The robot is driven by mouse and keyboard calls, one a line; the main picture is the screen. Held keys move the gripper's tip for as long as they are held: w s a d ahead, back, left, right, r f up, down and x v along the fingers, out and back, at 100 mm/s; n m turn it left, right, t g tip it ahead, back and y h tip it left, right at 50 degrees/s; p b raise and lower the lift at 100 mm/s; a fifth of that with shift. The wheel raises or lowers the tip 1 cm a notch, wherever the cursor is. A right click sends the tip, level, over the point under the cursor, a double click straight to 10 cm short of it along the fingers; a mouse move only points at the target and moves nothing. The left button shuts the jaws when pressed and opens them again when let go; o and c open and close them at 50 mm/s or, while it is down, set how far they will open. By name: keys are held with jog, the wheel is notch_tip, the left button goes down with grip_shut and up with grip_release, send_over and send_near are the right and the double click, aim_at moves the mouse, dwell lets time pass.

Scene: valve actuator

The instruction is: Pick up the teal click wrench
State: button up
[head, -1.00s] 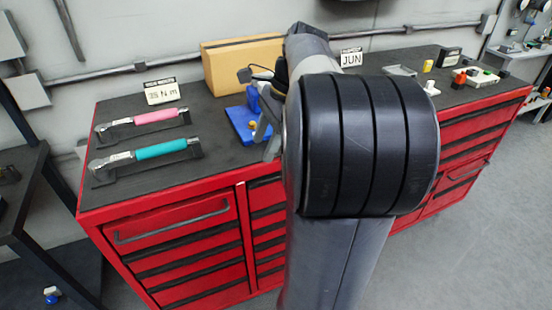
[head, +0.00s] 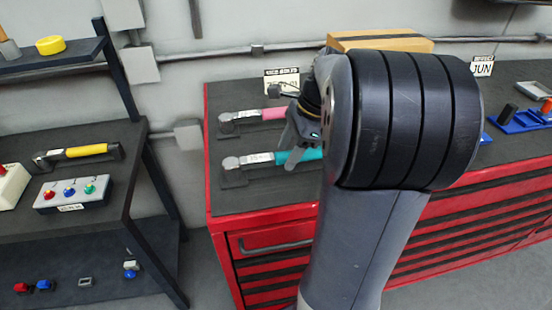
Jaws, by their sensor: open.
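The teal click wrench (head: 256,158) lies in a dark holder near the front of the red cabinet's dark top. Its silver head points left and its teal handle (head: 312,154) runs right, partly hidden behind my gripper and arm. My gripper (head: 292,160) is open and appears in front of the teal handle. Whether it touches the wrench cannot be told from this view. A pink-handled wrench (head: 243,117) lies parallel behind the teal one, its right end hidden by my arm.
A sign (head: 281,82) stands behind the wrenches, near a cardboard box (head: 380,40). Blue fixtures (head: 520,121) sit to the right. A dark shelf on the left holds a yellow-handled wrench (head: 87,151) and a button box (head: 72,194). My arm blocks the middle of the cabinet top.

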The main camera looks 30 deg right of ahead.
jog(key=shift+x, duration=1.3)
jog(key=shift+c, duration=0.5)
grip_shut()
